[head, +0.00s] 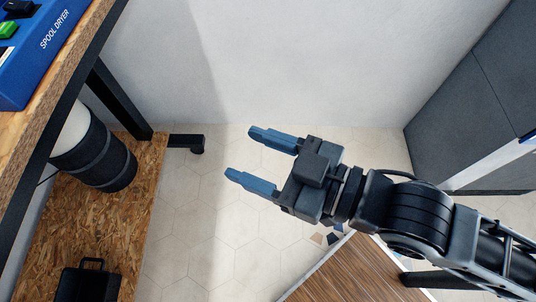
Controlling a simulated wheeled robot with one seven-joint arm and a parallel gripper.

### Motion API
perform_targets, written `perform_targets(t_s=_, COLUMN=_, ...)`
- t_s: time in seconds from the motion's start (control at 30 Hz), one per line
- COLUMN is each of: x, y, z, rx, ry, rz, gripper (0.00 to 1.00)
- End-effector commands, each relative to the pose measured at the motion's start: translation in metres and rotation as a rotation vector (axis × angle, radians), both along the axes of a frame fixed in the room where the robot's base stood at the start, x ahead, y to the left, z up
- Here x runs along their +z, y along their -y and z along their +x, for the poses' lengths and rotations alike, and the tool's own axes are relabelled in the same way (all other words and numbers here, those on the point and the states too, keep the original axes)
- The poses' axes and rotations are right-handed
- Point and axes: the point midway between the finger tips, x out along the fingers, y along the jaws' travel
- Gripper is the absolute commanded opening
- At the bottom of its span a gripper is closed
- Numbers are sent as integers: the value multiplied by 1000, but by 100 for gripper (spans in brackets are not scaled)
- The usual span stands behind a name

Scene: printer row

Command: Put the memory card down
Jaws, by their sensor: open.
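My gripper (249,158) is in the middle of the head view with its two blue fingers spread apart and pointing left. Nothing is between the fingers. It hangs in the air above the tiled floor (195,240). I see no memory card in this view.
A wooden bench (60,50) with a blue spool dryer (40,45) stands at the left. Below it are a dark cylinder (95,155) and a black case (87,282) on a chipboard shelf (125,215). A wooden top (340,280) is at the bottom, grey cabinets (470,110) at the right.

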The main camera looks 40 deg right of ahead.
Motion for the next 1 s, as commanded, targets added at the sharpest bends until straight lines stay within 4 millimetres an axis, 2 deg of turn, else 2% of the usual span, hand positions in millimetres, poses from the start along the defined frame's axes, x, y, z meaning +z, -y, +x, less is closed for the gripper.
perform_targets(t_s=0.03, x=-10, y=21, z=-17, rx=-49, ry=-24, rz=-8, gripper=60)
perform_targets(t_s=0.2, x=-26, y=67, z=-74, rx=-195, ry=-74, rz=-1, gripper=60)
perform_targets(t_s=0.3, x=-30, y=83, z=-109, rx=-279, ry=-103, rz=11, gripper=60)
perform_targets(t_s=0.4, x=-29, y=91, z=-138, rx=-351, ry=-125, rz=26, gripper=60)
perform_targets(t_s=0.5, x=-27, y=94, z=-158, rx=-402, ry=-139, rz=40, gripper=60)
perform_targets(t_s=0.67, x=-24, y=94, z=-171, rx=-438, ry=-147, rz=50, gripper=60)
perform_targets(t_s=1.0, x=-24, y=94, z=-171, rx=-439, ry=-146, rz=50, gripper=60)
